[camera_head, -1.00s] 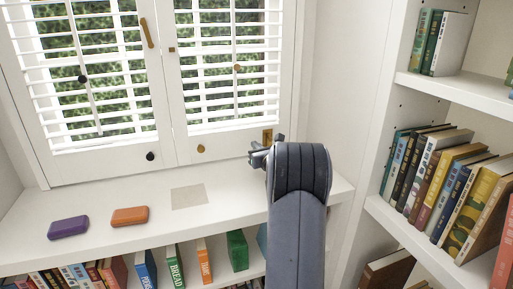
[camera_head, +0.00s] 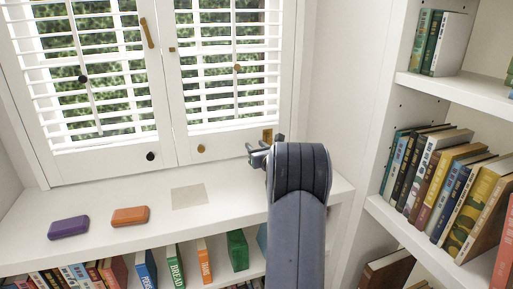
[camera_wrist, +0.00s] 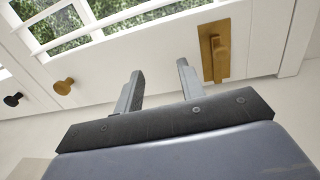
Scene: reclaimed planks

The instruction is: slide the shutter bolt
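The brass shutter bolt (camera_head: 267,135) is on the lower right of the right shutter's white frame, just above the sill. In the wrist view the bolt (camera_wrist: 215,50) is an upright brass bar on a flat plate. My gripper (camera_head: 256,153) is in front of the shutter, just below and left of the bolt in the head view. In the wrist view my gripper (camera_wrist: 160,70) has its two grey fingers apart with nothing between them. The bolt is to the right of the right finger, and I see no contact.
A brass knob (camera_head: 201,149) and a black knob (camera_head: 150,156) are on the shutters' lower rails. A brass bar (camera_head: 147,33) is higher up. A purple block (camera_head: 68,228) and an orange block (camera_head: 130,217) lie on the sill (camera_head: 235,190). Bookshelves (camera_head: 390,212) stand at the right.

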